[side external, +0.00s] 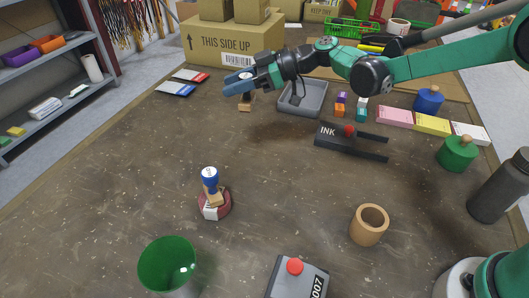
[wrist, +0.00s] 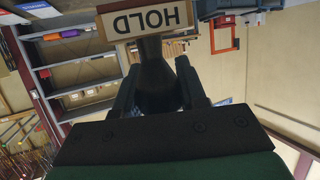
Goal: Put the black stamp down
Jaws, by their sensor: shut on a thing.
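My gripper (side external: 246,84) is above the far left part of the table in the side external view. It is shut on the black stamp, whose wooden base (side external: 245,103) shows just below the fingers. In the wrist view the black stamp (wrist: 152,60) has a dark handle between the two fingers and a wooden block with a "HOLD" label at its far end. In the side view the fingers hide most of the handle. I cannot tell how far the base is above the table.
A blue-topped stamp (side external: 210,178) stands on a dark red round piece at front left. A grey tray (side external: 301,105) and black "INK" holder (side external: 343,131) lie to the gripper's right. A cardboard box (side external: 229,49) stands behind. The table between gripper and blue-topped stamp is clear.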

